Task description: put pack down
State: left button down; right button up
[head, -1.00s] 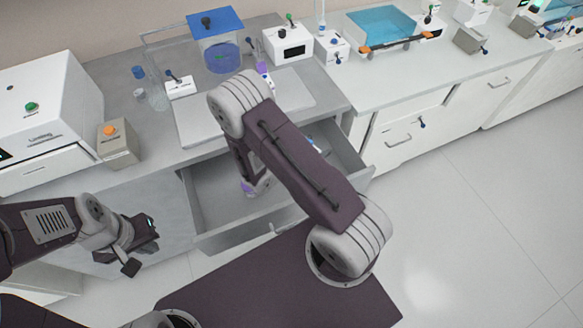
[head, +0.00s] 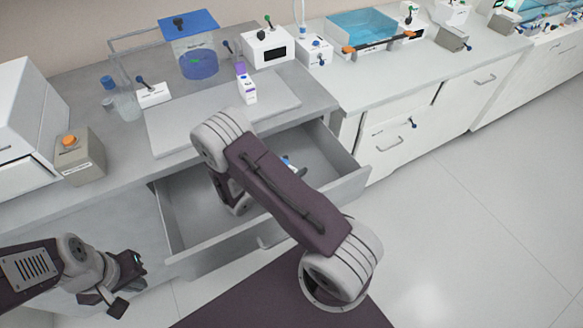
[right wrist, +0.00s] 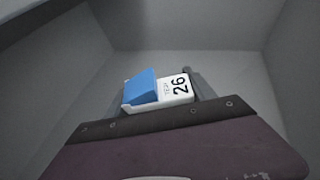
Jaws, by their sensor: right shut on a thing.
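The pack (right wrist: 158,90) is a small white box with a blue end and the number 26. My right gripper (right wrist: 155,106) is shut on it in the right wrist view. In the head view the pack (head: 289,163) shows as a small blue and white patch inside the open grey drawer (head: 330,160), beside a dark finger of my right gripper (head: 301,171). My right arm hides much of the drawer. I cannot tell whether the pack touches the drawer floor. My left gripper (head: 128,287) is open and empty, left of the drawer and below the counter.
A white carton with a purple top (head: 247,90) stands on the pale mat (head: 185,127) above the drawer. A grey box with an orange knob (head: 78,158) and a blue-lidded tank (head: 192,50) stand on the counter. The floor at the right is clear.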

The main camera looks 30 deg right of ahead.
jog(key=shift+f, duration=0.1)
jog(key=o, duration=1.4)
jog(key=shift+r, duration=0.25)
jog(key=p+v, duration=0.1)
jog(key=v, duration=1.1)
jog(key=shift+f, duration=0.1)
